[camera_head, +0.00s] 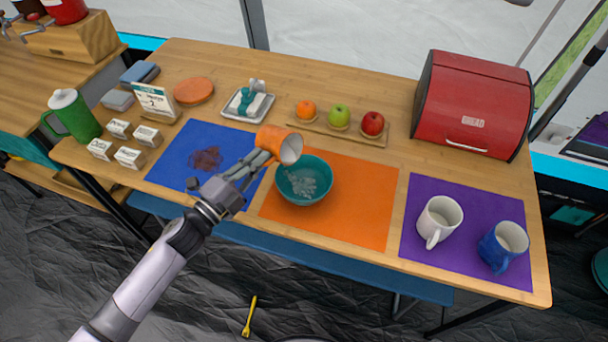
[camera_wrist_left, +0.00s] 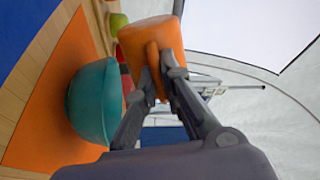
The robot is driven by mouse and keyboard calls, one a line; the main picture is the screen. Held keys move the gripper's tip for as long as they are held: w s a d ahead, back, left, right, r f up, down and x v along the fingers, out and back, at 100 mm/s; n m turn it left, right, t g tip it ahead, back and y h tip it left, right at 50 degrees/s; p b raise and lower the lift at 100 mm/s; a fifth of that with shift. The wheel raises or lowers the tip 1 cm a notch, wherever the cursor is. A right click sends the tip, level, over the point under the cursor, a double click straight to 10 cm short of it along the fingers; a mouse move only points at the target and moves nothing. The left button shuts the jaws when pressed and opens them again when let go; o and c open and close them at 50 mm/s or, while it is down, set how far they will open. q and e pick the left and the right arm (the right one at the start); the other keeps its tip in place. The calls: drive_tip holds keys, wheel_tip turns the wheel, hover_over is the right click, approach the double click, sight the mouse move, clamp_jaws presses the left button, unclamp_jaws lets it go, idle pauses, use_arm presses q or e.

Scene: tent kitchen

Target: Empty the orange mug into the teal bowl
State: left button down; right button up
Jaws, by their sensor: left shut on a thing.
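The orange mug (camera_head: 278,143) is tilted on its side above the left rim of the teal bowl (camera_head: 318,186), its mouth facing right. My left gripper (camera_head: 262,158) is shut on the mug, and in the left wrist view the fingers (camera_wrist_left: 158,82) close at the handle side of the orange mug (camera_wrist_left: 165,45). The teal bowl stands on the orange mat (camera_head: 360,205) and holds pale, clear-looking pieces. My right gripper is not in view.
A blue mat (camera_head: 175,170) with a brown stain lies left of the bowl. A fruit board (camera_head: 340,133) and a small tray (camera_head: 262,112) stand behind. A white mug (camera_head: 438,220) and a blue mug (camera_head: 500,250) stand on the purple mat (camera_head: 478,200). A red bread box (camera_head: 470,105) is at the back right.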

use_arm(q)
drive_tip(key=shift+s+d+r+m, duration=0.3)
drive_tip(key=shift+d+m, duration=0.1)
drive_tip(key=shift+m, duration=0.1)
drive_tip(key=shift+s+d, duration=0.1)
drive_tip(key=shift+s+d+f+m+b, duration=0.2)
drive_tip(key=shift+f+m+b, duration=0.35)
drive_tip(key=shift+m, duration=0.55)
drive_tip(key=shift+s+d+r+m+h, duration=0.15)
drive_tip(key=shift+r+m+h, duration=0.2)
drive_tip(key=shift+m, duration=0.25)
